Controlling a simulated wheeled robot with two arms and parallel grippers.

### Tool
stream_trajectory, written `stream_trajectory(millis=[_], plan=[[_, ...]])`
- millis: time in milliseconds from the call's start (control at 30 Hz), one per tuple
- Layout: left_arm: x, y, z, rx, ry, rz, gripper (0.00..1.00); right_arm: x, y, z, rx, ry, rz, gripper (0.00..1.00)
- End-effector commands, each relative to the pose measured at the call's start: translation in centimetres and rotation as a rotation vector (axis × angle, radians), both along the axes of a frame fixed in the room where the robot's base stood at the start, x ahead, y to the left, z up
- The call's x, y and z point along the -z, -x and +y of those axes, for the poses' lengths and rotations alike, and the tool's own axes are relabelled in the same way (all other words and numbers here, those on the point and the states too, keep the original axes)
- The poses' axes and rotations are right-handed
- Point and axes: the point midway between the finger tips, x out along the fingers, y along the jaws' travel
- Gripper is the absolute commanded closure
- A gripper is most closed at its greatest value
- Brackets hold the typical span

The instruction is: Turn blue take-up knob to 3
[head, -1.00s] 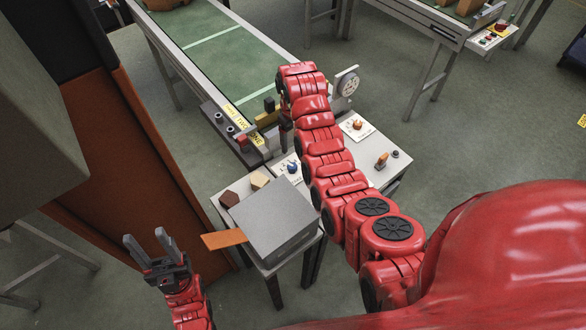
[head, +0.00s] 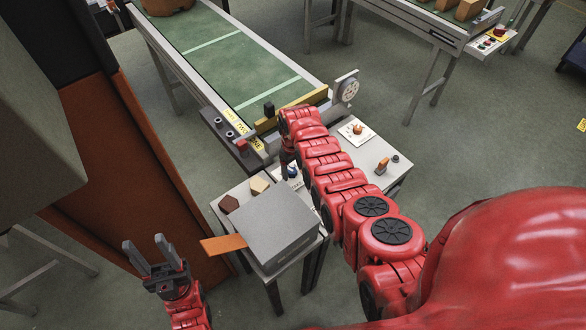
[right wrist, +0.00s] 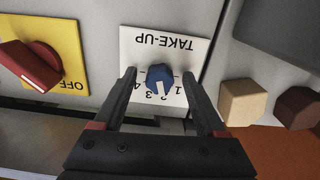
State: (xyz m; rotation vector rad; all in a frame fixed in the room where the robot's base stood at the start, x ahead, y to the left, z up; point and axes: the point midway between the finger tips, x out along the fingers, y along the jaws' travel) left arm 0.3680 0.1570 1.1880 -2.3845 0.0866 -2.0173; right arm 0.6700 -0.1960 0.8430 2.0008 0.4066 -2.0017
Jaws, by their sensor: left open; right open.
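The blue take-up knob (right wrist: 160,76) sits on a white plate (right wrist: 188,60) lettered TAKE-UP, upside down in the right wrist view. Its white pointer faces down in that picture, near the 2 and 3; the numbers 1 to 4 are partly covered. My right gripper (right wrist: 159,77) is open, its fingers on either side of the knob with a gap on both sides. In the head view the knob (head: 292,171) shows small beside my right arm, which hides much of the plate. My left gripper (head: 150,256) is open and empty at the lower left.
A red switch (right wrist: 38,65) on a yellow plate marked OFF is left of the knob in the right wrist view. Tan (right wrist: 243,102) and brown (right wrist: 299,107) blocks lie to its right. A grey box (head: 268,222), an orange knob (head: 357,130) and a green conveyor (head: 222,58) surround the panel.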

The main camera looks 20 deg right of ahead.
Motion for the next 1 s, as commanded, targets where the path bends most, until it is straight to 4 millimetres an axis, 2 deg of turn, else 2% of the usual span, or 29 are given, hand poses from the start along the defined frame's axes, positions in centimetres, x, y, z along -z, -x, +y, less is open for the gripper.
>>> stream_trajectory(millis=[300,700,1000], plan=[[-0.01,0.0,0.0,0.0,0.0,0.0,0.5,0.07,-0.02,0.01,0.0,0.0,-0.001,0.28],[-0.01,0.0,0.0,0.0,0.0,0.0,0.5,0.06,-0.02,0.01,0.0,0.0,-0.001,1.0],[0.23,-0.01,0.0,0.0,0.0,0.0,0.5,0.18,-0.01,0.01,0.022,0.001,-0.001,1.0]])
